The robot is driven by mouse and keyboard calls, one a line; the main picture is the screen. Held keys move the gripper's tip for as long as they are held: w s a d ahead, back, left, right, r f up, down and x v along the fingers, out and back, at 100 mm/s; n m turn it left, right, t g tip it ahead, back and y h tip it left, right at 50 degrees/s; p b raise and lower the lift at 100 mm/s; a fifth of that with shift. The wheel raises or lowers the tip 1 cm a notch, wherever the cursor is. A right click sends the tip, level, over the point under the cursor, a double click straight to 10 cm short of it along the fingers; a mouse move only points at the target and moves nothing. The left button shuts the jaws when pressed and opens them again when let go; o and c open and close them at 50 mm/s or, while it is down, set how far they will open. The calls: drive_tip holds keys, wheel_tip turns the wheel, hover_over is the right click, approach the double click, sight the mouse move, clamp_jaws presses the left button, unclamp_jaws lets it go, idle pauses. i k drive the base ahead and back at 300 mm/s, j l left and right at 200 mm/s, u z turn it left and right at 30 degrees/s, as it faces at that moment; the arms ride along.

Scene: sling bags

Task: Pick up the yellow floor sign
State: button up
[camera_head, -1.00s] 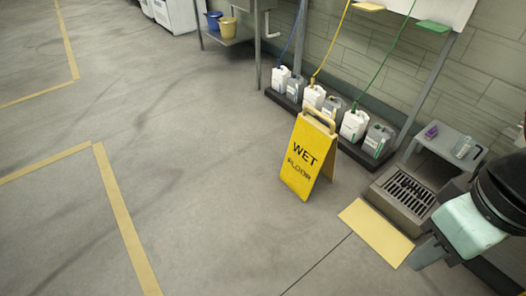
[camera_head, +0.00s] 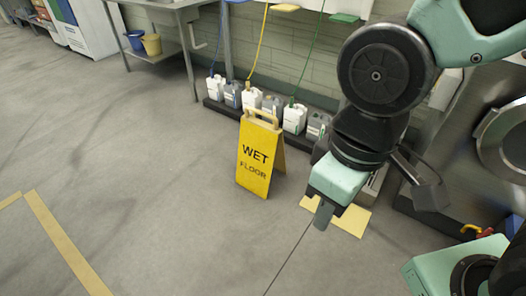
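The yellow floor sign (camera_head: 257,160) stands upright on the grey floor near the middle of the view. It is a folding A-frame with "WET FLOOR" on its front panel and a handle opening at the top. My gripper (camera_head: 323,214) is to the right of the sign and nearer to me in the picture, pointing down and clear of it. Only a grey finger shape shows below its pale green body, so whether the fingers are apart is unclear. Nothing is seen held in it.
Several white and grey jugs (camera_head: 293,119) stand on a dark low rack along the wall behind the sign. A metal table (camera_head: 160,17) stands at the back left. The floor left of the sign is clear.

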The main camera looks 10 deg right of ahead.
sight(261, 146)
drive_tip(key=i+z, duration=0.1)
drive_tip(key=i, duration=0.5)
drive_tip(key=i+j+z, duration=0.1)
drive_tip(key=i, duration=0.5)
drive_tip(key=i+j+z, duration=0.1)
drive_tip(key=i+j, duration=0.15)
drive_tip(key=i, duration=0.3)
drive_tip(key=i+j+z, duration=0.1)
drive_tip(key=i, duration=0.5)
drive_tip(key=j, duration=0.1)
